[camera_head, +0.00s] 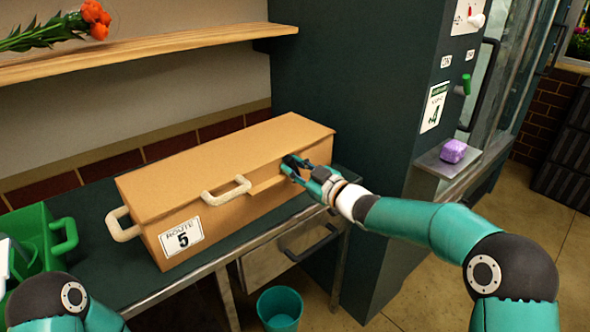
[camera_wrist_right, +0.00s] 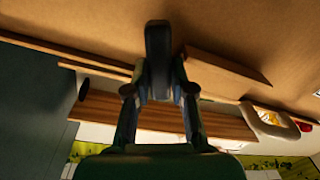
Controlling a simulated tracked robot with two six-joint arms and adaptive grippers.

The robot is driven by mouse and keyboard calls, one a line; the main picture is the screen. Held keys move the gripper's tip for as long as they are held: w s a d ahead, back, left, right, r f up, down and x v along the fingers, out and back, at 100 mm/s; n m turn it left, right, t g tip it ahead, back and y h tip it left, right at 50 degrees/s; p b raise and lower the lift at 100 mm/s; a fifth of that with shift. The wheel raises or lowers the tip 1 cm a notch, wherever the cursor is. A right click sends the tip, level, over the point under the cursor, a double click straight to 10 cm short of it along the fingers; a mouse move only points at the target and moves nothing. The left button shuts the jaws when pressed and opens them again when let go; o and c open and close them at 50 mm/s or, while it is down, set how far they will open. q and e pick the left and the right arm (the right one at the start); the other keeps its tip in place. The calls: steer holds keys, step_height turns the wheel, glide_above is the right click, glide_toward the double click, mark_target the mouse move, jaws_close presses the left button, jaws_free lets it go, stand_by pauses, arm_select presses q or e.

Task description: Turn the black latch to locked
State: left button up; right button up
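The black latch (camera_head: 291,161) is on the front of the tan case (camera_head: 215,222), near its right end, partly hidden by my right gripper. My right gripper (camera_head: 294,170) reaches it from the right. In the right wrist view the latch (camera_wrist_right: 158,45) is a dark, rounded bar standing lengthwise in the picture. The fingertips of my right gripper (camera_wrist_right: 159,88) lie against both its sides, closed on its near end. The case lid is down. My left gripper is out of view; only part of my left arm shows at the lower left.
The case stands on a dark bench with a cream front handle (camera_head: 226,190) and a "ROUTE 5" label (camera_head: 181,237). A green crate (camera_head: 35,240) is to its left. A dark cabinet (camera_head: 350,90) rises to the right. A teal bin (camera_head: 280,308) stands below, and a shelf (camera_head: 150,47) hangs above.

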steer(key=o, duration=0.4)
steer(key=v, duration=1.2)
steer(key=shift+f, duration=0.1)
